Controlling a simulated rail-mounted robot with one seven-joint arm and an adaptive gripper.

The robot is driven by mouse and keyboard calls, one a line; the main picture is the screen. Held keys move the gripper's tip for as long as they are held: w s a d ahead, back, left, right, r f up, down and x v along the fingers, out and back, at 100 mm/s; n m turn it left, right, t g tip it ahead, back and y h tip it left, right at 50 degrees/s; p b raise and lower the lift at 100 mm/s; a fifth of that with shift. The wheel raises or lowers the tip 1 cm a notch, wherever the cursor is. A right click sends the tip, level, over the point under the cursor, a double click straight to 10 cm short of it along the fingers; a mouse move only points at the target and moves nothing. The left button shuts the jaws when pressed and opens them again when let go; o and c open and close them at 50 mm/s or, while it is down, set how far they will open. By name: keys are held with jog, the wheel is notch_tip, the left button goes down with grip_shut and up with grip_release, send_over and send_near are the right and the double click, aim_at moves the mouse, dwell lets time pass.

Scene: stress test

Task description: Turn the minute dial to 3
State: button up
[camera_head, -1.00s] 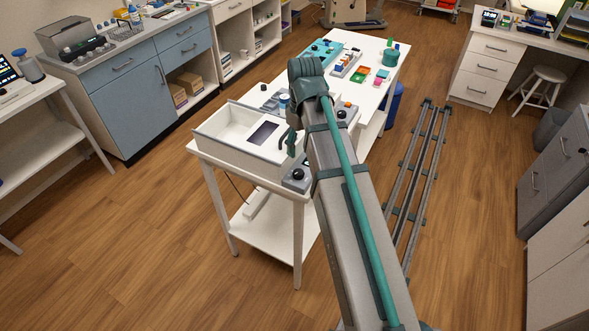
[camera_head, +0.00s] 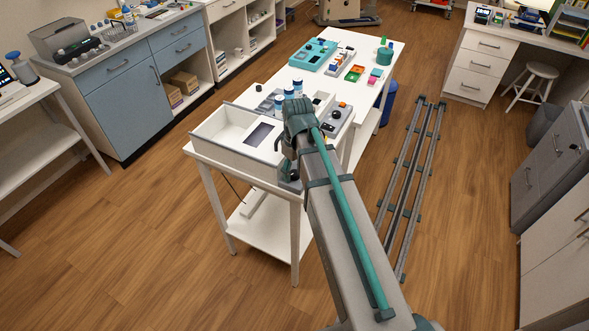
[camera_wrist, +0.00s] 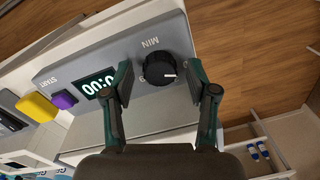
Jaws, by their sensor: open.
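The minute dial (camera_wrist: 156,66) is a round black knob with a white pointer mark, on a grey panel (camera_wrist: 150,115) in the wrist view. The label MIN (camera_wrist: 150,43) stands beside it, and a display (camera_wrist: 97,86) with green digits, partly covered by a finger, is to its left. My gripper (camera_wrist: 161,72) is open, with one finger on each side of the dial. I cannot tell whether either finger touches it. In the head view my gripper (camera_head: 287,168) is at the front corner of the white table and hides the dial.
A white open box (camera_head: 222,130) stands left of my gripper. Blue-and-white bottles (camera_head: 278,104) stand behind my arm.

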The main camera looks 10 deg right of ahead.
grip_shut()
dwell(0.3)
jog(key=shift+m, duration=0.3)
jog(key=m, duration=0.4)
jog(key=shift+p, duration=0.35)
jog(key=shift+m, duration=2.1)
